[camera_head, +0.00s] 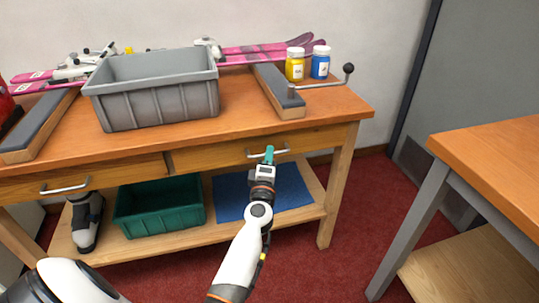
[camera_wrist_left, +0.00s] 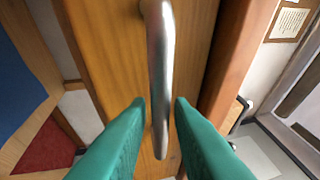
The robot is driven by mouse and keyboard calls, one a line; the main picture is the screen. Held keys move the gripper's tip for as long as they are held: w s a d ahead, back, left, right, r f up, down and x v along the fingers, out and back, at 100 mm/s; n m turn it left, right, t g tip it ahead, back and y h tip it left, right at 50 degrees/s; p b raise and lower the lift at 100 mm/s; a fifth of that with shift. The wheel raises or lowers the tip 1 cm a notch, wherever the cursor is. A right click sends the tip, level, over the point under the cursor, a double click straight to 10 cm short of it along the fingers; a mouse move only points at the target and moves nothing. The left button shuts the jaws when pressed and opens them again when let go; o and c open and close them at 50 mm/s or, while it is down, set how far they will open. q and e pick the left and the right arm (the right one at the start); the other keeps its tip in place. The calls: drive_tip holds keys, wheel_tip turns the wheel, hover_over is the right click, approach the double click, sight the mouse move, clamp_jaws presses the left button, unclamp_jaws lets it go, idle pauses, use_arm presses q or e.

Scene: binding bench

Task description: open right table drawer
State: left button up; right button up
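The right table drawer (camera_head: 205,159) is in the front of the wooden bench and looks closed. Its metal bar handle (camera_head: 284,152) shows beside my left gripper in the head view. My left gripper (camera_head: 269,155) has teal fingers and is at this handle. In the left wrist view the handle (camera_wrist_left: 160,75) passes between the two fingertips (camera_wrist_left: 160,103), with a small gap on each side, so the fingers are open around it. The drawer front (camera_wrist_left: 108,60) fills much of that view. My right gripper is not in view.
The left drawer handle (camera_head: 65,188) is on the same bench. A grey bin (camera_head: 155,100), yellow jar (camera_head: 295,66) and blue jar (camera_head: 320,66) stand on top. A green crate (camera_head: 160,215) and blue mat (camera_head: 290,188) lie on the lower shelf. Another table (camera_head: 490,150) stands right.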

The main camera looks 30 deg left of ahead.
use_arm(q)
drive_tip(key=shift+w+a, duration=0.3)
drive_tip(key=shift+w, duration=0.25)
drive_tip(key=shift+r, duration=0.1)
clamp_jaws()
